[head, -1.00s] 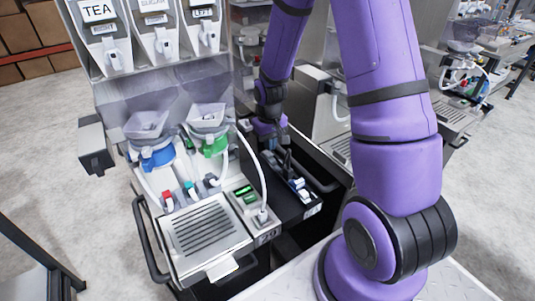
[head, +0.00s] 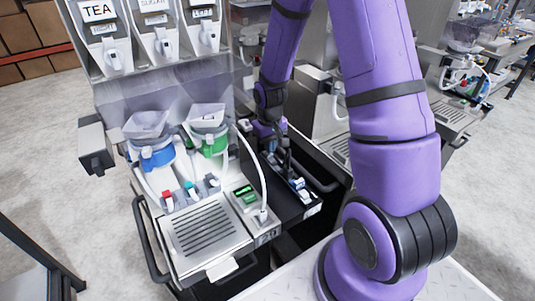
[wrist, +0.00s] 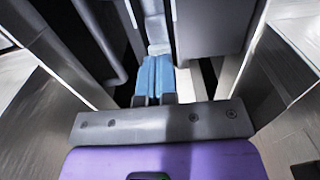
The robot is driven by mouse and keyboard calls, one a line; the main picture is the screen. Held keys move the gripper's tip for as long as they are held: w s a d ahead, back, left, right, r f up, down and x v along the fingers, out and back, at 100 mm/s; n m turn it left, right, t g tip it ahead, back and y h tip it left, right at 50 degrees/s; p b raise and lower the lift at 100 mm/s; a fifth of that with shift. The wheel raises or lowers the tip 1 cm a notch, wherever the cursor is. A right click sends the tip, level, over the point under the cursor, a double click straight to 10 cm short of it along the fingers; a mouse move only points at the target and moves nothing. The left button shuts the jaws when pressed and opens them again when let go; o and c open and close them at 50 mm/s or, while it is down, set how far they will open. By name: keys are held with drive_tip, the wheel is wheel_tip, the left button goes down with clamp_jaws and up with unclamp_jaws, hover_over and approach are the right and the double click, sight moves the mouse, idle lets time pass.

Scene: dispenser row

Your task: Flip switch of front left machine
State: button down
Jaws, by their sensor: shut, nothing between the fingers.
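The front left machine has a silver drip tray (head: 208,232), a blue-collared hopper (head: 150,145) and a green-collared hopper (head: 208,135). Small red and cyan taps sit below the hoppers. No switch can be made out for certain. My gripper (head: 287,163) is at the machine's right side, low over a dark panel (head: 283,205) with small blue and white parts. In the wrist view, its blue fingers (wrist: 153,80) are shut together with nothing between them, pointing at a pale surface. Whether they touch anything cannot be told.
Labelled dispensers, one reading TEA (head: 97,10), hang above the machine. A white tube (head: 259,180) arches beside my gripper. A dark handle (head: 145,240) runs along the machine's left. Another machine (head: 325,110) stands close behind my arm. Bare floor lies at the left.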

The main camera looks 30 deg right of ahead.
drive_tip(key=shift+f, duration=0.85)
idle(0.5)
drive_tip(key=shift+r, duration=3.5)
drive_tip(key=shift+r, duration=0.1)
drive_tip(key=s+a+r+t, duration=0.25)
drive_tip(key=s+r, duration=0.45)
drive_tip(key=r, duration=0.5)
drive_tip(key=s+a+r+t, duration=0.1)
drive_tip(key=s+a+r, duration=0.2)
drive_tip(key=s+r, duration=0.7)
drive_tip(key=s+a+r+t, duration=0.1)
drive_tip(key=s+r, duration=0.5)
drive_tip(key=shift+s+t, duration=0.35)
drive_tip(key=shift+s, duration=0.05)
